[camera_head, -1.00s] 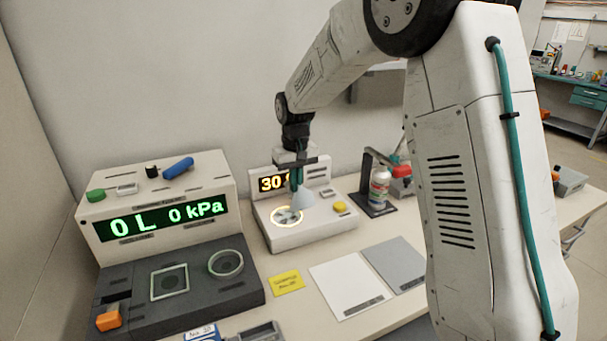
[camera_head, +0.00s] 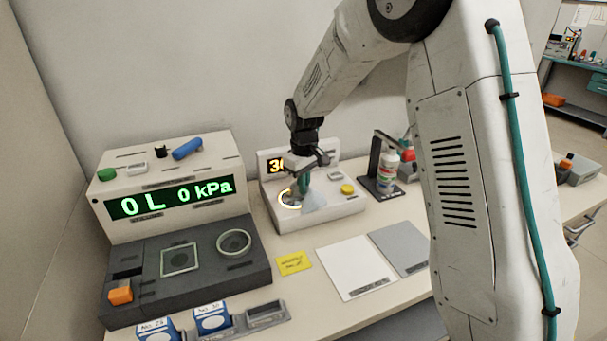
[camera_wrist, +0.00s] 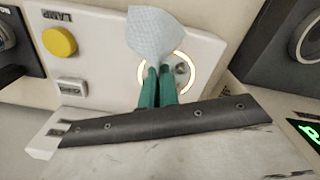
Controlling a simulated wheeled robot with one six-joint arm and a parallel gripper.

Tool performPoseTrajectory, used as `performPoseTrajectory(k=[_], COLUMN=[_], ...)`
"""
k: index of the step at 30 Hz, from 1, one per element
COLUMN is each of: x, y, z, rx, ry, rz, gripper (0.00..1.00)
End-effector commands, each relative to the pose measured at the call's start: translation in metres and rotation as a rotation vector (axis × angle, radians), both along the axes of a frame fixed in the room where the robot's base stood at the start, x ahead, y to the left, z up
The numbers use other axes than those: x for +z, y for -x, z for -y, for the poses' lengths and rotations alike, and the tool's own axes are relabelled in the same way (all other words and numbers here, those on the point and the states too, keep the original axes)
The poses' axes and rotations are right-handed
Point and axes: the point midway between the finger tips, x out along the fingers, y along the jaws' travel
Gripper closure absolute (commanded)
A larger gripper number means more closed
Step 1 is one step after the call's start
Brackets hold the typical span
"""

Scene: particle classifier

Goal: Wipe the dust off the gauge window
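A white instrument (camera_head: 335,211) stands on the bench with an amber display (camera_head: 275,165) and a round window with a glowing ring (camera_head: 285,200) on its top; the ring also shows in the wrist view (camera_wrist: 192,70). My gripper (camera_head: 304,185) is over this instrument, its teal fingers (camera_wrist: 156,88) closed on a pale blue wipe (camera_wrist: 158,35). The wipe (camera_head: 314,203) hangs flared below the fingertips, overlapping part of the ring. I cannot tell whether it touches the window. Dust is not discernible, and my gripper hides part of the display.
A yellow button (camera_head: 347,188) is right of the wipe. A spray bottle (camera_head: 387,175) stands in a holder farther right. A larger kPa console (camera_head: 170,225) is at left. White (camera_head: 353,265) and grey (camera_head: 402,246) mats lie in front; blue-white boxes (camera_head: 212,317) stand at the near edge.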

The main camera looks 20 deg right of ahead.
Motion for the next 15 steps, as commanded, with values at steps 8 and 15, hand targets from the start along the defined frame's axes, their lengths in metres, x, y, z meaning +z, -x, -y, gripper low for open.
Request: performPoseTrajectory(k=[8,15], x=[-0.0130,-0.0127], y=[0.0001,0.0001], z=[-0.0003,-0.0002], rx=[0.000,0.000], ry=[0.000,0.000], rz=[0.000,0.001], gripper=[1.00,0.72])
